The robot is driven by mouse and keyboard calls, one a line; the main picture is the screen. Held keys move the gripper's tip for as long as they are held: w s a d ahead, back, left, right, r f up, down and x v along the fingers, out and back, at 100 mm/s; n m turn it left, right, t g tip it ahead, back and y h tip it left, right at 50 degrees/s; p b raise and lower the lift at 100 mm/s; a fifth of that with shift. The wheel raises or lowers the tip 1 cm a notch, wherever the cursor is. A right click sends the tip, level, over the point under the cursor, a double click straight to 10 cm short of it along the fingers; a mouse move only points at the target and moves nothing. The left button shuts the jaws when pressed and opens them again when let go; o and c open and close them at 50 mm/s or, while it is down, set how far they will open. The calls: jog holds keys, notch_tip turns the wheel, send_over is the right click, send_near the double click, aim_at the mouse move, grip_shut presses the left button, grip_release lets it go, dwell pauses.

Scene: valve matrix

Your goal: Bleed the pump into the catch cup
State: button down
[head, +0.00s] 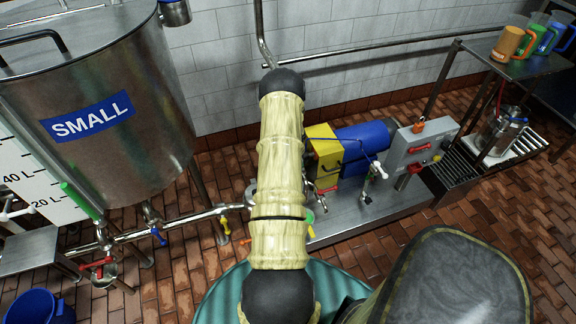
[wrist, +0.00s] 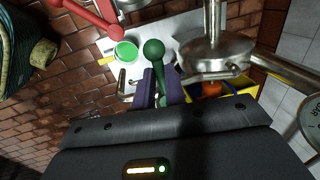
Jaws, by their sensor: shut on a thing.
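In the wrist view, my gripper (wrist: 156,90) is shut on a green ball-ended handle (wrist: 154,52), which stands up between the purple fingers. The green catch cup (wrist: 126,51) is on the pale plate just left of the handle. The steel pump body (wrist: 215,55) is to the right of the handle. In the head view, the pump's blue motor (head: 362,143) and yellow guard (head: 323,150) sit on the steel base. My arm hides the gripper, the handle and most of the pump body there. Whether any liquid flows, I cannot tell.
A steel tank marked SMALL (head: 90,105) stands left, with a pipe and valves below. A grey panel with red handles (head: 420,150) stands right of the motor. A red lever (wrist: 92,18) is near the cup. A blue bucket (head: 38,307) is at lower left.

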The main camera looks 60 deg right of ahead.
jog(key=c, duration=1.5)
grip_release()
jog(key=shift+s+d, duration=0.1)
jog(key=shift+d, duration=0.1)
jog(key=shift+o, duration=0.2)
jog(key=shift+a, duration=0.1)
notch_tip(320, 180, up, 17)
jog(key=s+a+p, duration=0.1)
jog(key=s+a, duration=0.1)
jog(key=shift+s, duration=0.3)
jog(key=shift+a+r, duration=0.1)
